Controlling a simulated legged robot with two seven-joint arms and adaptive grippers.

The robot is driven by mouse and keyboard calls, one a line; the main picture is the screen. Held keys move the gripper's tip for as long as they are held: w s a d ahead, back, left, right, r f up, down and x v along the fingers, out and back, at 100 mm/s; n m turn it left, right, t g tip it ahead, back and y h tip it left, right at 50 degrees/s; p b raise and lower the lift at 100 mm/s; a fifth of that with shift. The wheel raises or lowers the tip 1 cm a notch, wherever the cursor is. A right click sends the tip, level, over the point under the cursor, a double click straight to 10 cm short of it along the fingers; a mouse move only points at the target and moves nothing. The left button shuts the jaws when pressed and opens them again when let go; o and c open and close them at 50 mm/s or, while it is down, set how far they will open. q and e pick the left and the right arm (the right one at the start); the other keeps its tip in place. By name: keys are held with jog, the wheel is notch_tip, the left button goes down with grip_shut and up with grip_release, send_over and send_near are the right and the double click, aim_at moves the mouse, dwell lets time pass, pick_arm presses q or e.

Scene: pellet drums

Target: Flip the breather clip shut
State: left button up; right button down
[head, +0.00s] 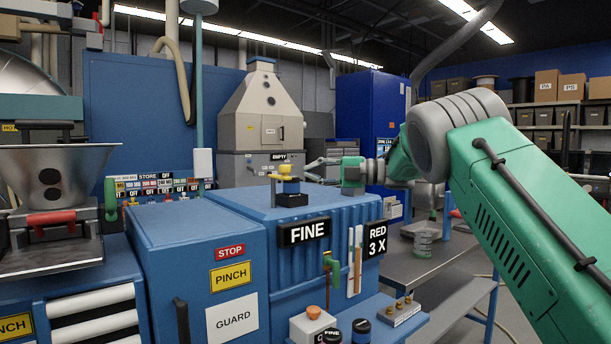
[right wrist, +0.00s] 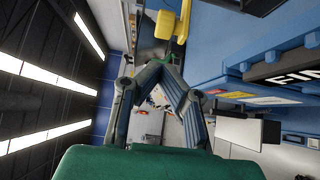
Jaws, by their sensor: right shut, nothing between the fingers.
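The breather (head: 292,198) is a small dark fitting with a blue and yellow body on top of the blue FINE cabinet. Its yellow clip (head: 280,177) sticks up above the body, with an arm reaching out to the left; it looks raised. The yellow clip also shows at the top of the right wrist view (right wrist: 168,25), beyond the fingertips. My right gripper (head: 308,170) is to the right of the clip at about its height, pointing left, with a gap between. Its fingers (right wrist: 160,68) are together and empty. My left gripper is out of view.
The blue cabinet (head: 230,212) carries FINE and RED 3X signs on its front. A metal hopper (head: 52,172) stands at left. A grey bench (head: 425,255) with a can is at right.

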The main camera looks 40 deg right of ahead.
jog(key=b+v, duration=0.1)
jog(key=v, duration=0.5)
jog(key=shift+s, duration=0.65)
jog(key=shift+s+a+r, duration=0.1)
jog(key=shift+a+r, duration=0.05)
jog(key=shift+a, duration=0.1)
